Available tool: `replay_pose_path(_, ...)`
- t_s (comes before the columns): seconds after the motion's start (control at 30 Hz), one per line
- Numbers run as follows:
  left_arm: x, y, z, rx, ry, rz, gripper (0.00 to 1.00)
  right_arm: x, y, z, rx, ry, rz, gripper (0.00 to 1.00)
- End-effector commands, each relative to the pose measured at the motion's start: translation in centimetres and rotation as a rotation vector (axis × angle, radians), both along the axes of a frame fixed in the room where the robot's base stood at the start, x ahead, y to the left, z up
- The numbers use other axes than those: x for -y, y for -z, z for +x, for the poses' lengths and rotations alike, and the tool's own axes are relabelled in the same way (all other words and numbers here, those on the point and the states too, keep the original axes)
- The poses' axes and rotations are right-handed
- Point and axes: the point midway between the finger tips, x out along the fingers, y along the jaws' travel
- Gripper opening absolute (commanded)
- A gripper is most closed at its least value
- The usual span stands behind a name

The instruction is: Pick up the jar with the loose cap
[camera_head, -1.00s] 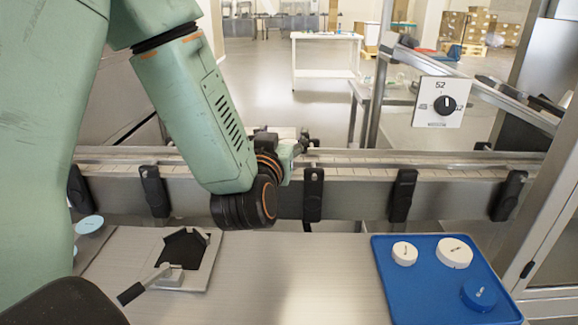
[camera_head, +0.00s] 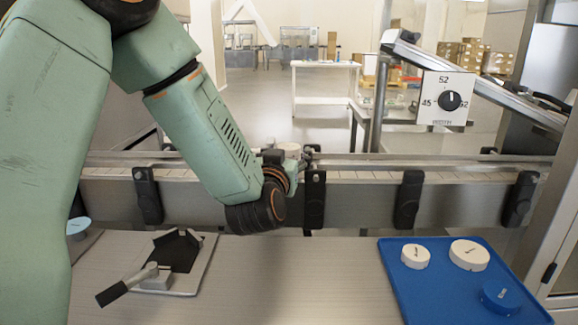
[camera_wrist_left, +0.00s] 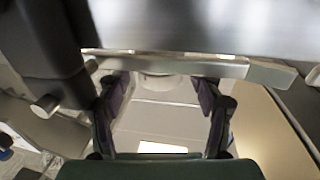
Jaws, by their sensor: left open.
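A pale round thing, perhaps the top of the jar (camera_head: 291,148), shows at the conveyor just beyond my left wrist in the head view. In the left wrist view a pale rounded shape (camera_wrist_left: 157,81) lies between and beyond the fingertips; I cannot tell whether its cap is loose. My left gripper (camera_head: 289,158) is at the conveyor, mostly hidden by its own wrist. In the left wrist view its two fingers (camera_wrist_left: 163,100) stand wide apart, with nothing seen held. My right gripper is not in view.
The conveyor (camera_head: 375,178) with black rail brackets crosses the view. A blue tray (camera_head: 425,300) holds a small white cap (camera_head: 415,256), a larger white cap (camera_head: 469,254) and a blue cap (camera_head: 502,296). A clamp fixture (camera_head: 196,277) sits at left. A width dial (camera_head: 449,100) hangs above right.

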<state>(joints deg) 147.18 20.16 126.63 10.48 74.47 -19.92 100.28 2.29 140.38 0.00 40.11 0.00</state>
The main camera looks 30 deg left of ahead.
Motion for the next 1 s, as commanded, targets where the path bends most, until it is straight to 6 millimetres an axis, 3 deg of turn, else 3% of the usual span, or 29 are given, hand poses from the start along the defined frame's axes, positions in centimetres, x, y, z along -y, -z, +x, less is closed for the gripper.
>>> replay_pose_path(0.2,-0.9,0.1,2.1,0.001,0.000,0.000,0.66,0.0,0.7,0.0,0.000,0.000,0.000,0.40)
replay_pose_path(0.47,-0.9,0.0,2.3,-0.001,0.001,0.000,0.66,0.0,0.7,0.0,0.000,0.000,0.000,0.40)
replay_pose_path(1.0,-0.9,0.0,2.3,0.000,0.001,0.000,0.21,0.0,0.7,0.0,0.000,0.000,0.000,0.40)
